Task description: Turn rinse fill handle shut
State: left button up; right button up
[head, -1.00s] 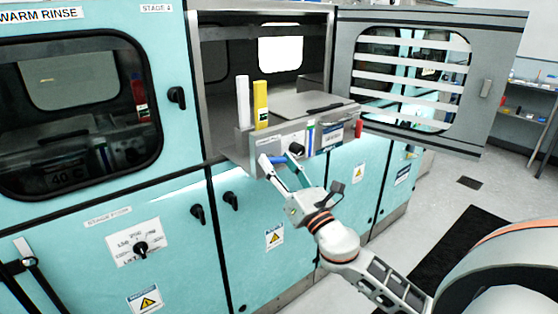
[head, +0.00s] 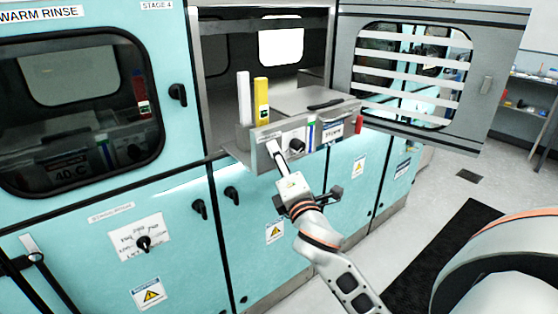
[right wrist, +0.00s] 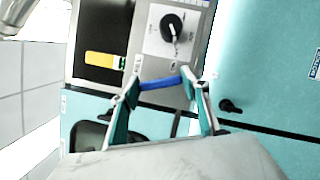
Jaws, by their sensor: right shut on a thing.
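The rinse fill handle (right wrist: 160,83) appears as a short blue bar in the right wrist view, on the front panel of the pulled-out metal unit. My right gripper (right wrist: 161,84) has one finger at each end of the bar and is shut on it. In the head view my right gripper (head: 277,150) is at the left part of the unit's front panel (head: 262,150), beside a black dial (head: 297,146). Gripper and arm hide the handle there. The dial also shows above the handle in the right wrist view (right wrist: 172,27). My left gripper is in neither view.
The louvred door (head: 487,95) is swung open at right. Teal cabinet fronts (head: 165,200) with black latches lie below and left.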

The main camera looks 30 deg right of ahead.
jog(key=shift+m+g, duration=0.8)
jog(key=shift+m, duration=1.5)
jog(key=o, duration=1.1)
jog(key=shift+v, duration=3.8)
jog(key=shift+w+r, duration=0.1)
